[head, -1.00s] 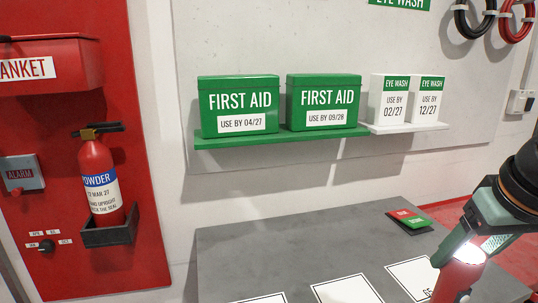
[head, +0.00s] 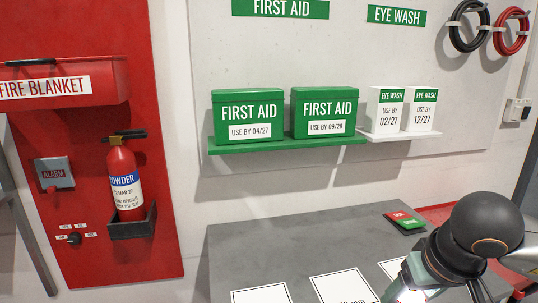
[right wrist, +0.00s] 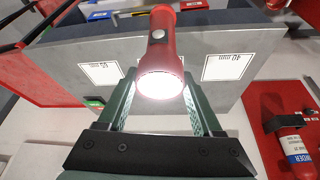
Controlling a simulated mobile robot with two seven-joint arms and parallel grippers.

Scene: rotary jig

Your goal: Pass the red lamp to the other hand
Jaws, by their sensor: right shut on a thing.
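The red lamp (right wrist: 160,62) is a red torch with a grey button and a lit, glowing head. In the right wrist view it lies between the green fingers of my right gripper (right wrist: 160,88), which is shut on it, its bright head toward the camera. In the head view my right gripper (head: 408,287) is cut off by the bottom edge at the lower right. A bright glow shows there, but the lamp's red body is hidden or out of frame. My left gripper is not in view.
A grey table (head: 290,245) below carries white labelled cards (head: 342,287) and a red-and-green block (head: 405,220). Behind it, a green shelf (head: 285,144) holds two first aid boxes (head: 248,117). A fire extinguisher (head: 126,180) hangs on the red panel at left.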

